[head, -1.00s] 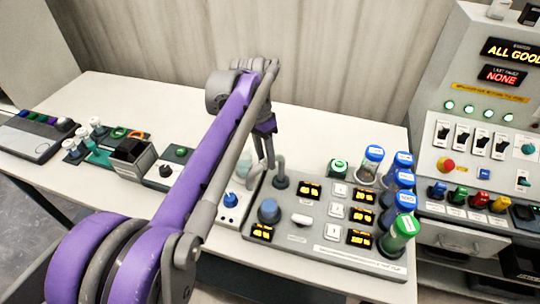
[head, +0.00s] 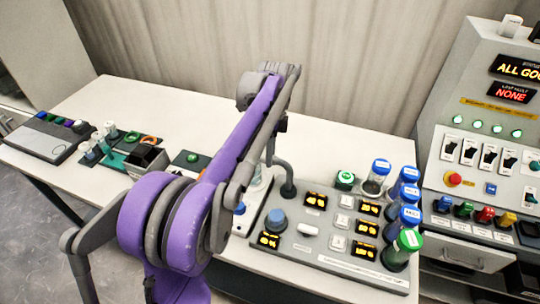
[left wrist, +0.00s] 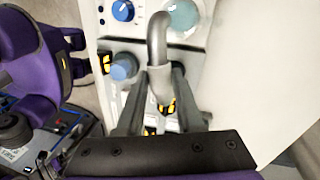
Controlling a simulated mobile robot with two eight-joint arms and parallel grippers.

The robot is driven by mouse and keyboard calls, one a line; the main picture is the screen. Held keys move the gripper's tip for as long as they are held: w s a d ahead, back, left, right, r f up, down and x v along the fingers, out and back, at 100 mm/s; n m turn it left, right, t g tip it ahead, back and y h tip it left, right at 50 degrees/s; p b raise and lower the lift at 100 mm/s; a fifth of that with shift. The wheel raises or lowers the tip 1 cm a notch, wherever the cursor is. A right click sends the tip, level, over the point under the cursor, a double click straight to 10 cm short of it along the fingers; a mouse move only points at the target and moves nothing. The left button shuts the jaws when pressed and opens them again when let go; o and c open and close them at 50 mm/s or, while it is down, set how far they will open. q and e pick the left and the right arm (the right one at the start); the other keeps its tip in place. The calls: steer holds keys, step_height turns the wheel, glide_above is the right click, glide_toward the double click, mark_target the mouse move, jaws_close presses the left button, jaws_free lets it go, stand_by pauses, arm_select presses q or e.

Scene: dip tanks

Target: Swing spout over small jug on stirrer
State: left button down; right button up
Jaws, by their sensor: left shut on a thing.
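The spout (head: 284,170) is a grey bent tube rising from a round dark base on the control panel. In the left wrist view, the spout (left wrist: 158,38) runs up between my fingers and bends at the top beside a round teal shape (left wrist: 183,17), which looks like the small jug's top. My left gripper (left wrist: 160,90) is shut on the spout's thick lower part; in the head view my arm mostly hides it. The stirrer (head: 238,222) stands left of the panel, partly behind my arm. Whether the outlet is over the jug cannot be told. My right gripper is not shown.
The control panel (head: 320,258) has lit displays and a blue knob (head: 275,219). Several capped bottles (head: 403,217) stand at its right. A black-and-grey box (head: 147,158) and small vials stand left on the white table (head: 95,104). A switch console (head: 477,190) stands at the right.

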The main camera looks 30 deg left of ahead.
arm_select(q)
steer(key=shift+w+a+m, duration=0.1)
steer(key=shift+w+m, duration=0.4)
steer(key=shift+m, duration=0.4)
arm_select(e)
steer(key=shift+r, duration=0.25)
arm_select(q)
steer(key=c, duration=0.5)
jaws_free()
steer(key=shift+w, duration=0.1)
steer(key=shift+c, duration=0.2)
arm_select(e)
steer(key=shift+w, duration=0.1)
arm_select(q)
step_height(320, 180, up, 11)
steer(key=w+p, duration=0.1)
steer(key=w, duration=0.1)
steer(key=shift+a+f, duration=0.2)
steer(key=shift+a, duration=0.05)
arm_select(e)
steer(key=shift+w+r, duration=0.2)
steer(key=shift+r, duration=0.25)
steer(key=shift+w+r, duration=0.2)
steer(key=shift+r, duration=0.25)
arm_select(q)
steer(key=shift+d, duration=0.1)
